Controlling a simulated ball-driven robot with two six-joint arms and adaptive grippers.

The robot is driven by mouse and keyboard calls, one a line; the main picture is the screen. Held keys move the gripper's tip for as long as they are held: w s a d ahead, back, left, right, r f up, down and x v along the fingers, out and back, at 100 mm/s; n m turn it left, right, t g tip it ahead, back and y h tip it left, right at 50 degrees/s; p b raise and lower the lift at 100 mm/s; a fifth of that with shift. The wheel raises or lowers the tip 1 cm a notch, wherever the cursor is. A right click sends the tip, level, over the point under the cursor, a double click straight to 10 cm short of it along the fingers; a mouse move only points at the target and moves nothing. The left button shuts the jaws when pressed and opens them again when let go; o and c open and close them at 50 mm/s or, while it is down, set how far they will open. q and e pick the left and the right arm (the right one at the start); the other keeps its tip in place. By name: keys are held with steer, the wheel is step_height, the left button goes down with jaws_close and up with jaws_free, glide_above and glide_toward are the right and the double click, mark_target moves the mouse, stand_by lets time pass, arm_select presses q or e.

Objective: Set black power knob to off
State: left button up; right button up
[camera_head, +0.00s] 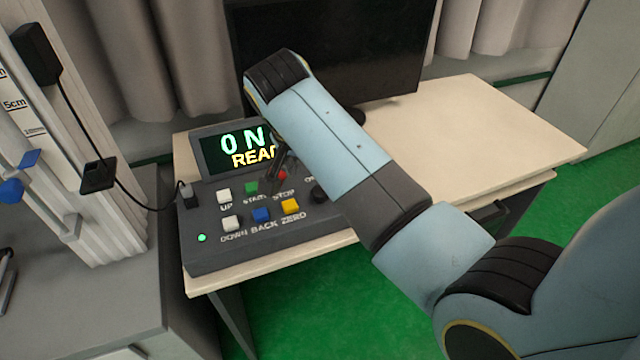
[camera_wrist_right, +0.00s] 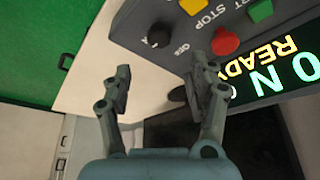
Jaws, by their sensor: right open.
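The black power knob (camera_head: 319,194) is at the right end of the grey control box (camera_head: 215,248), partly next to my right arm. It also shows in the right wrist view (camera_wrist_right: 159,36), with a small pale mark on its face and a partly readable label beside it. My right gripper (camera_head: 278,165) is above the box near the display and red button, partly hidden by my arm. In the wrist view the gripper (camera_wrist_right: 162,75) has its fingers apart with nothing between them, and the knob lies beyond the fingertips, apart from them. My left gripper is not in view.
White, green, blue, yellow and red (camera_wrist_right: 225,41) buttons crowd the box beside the knob. A monitor (camera_head: 395,60) stands behind on the pale desk (camera_head: 480,130), whose right side is clear. A ruled tower (camera_head: 75,150) stands left.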

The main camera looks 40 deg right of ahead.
mark_target(319, 192)
steer(key=x, duration=0.9)
steer(key=shift+b, duration=0.35)
steer(key=shift+f, duration=0.25)
steer(key=c, duration=1.1)
